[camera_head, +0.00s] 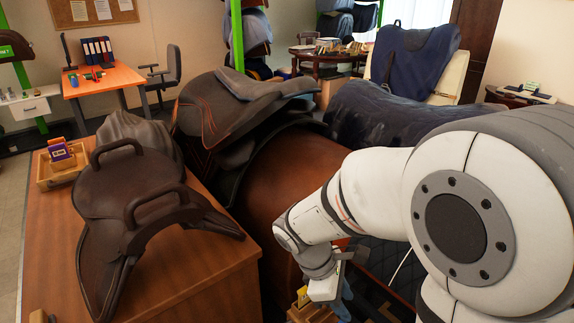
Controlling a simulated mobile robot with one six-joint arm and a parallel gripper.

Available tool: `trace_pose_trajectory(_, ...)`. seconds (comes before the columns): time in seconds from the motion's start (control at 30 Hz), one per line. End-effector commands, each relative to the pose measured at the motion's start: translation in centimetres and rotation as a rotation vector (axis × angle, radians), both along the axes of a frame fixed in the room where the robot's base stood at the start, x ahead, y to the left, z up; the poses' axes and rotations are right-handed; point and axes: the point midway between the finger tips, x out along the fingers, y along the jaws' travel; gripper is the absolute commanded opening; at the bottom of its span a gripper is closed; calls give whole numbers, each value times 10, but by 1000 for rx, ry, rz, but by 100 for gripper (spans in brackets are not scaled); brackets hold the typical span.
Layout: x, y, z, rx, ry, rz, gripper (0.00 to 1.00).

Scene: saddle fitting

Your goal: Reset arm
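My white arm reaches in from the right side of the head view and bends down toward the lower middle. My gripper (330,287) is at its end, pointing down, low beside the brown horse-shaped form (292,178) and to the right of the wooden table (190,293). Its fingertips are small and partly hidden, so I cannot tell whether it is open or shut or holds anything. A yellowish block-like item (312,310) shows just below it; I cannot tell if they touch.
A dark brown saddle (110,195) with two raised handles lies on the wooden table, near a small wooden box (62,170). Another dark saddle (225,105) sits on the brown form. A dark blue pad (385,115) lies behind my arm. An orange desk (105,80) stands at the back left.

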Motion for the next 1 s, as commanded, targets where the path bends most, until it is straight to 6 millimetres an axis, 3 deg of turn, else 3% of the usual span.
trace_pose_trajectory(0.03,-6,-8,33,51,-76,-131,36)
trace_pose_trajectory(0.1,-14,-15,58,118,-170,-310,36)
trace_pose_trajectory(0.3,-35,-29,127,305,-420,-807,36)
trace_pose_trajectory(0.4,-42,-33,152,381,-512,-1004,36)
trace_pose_trajectory(0.6,-49,-36,176,468,-604,-1219,36)
trace_pose_trajectory(1.0,-49,-36,176,478,-613,-1245,36)
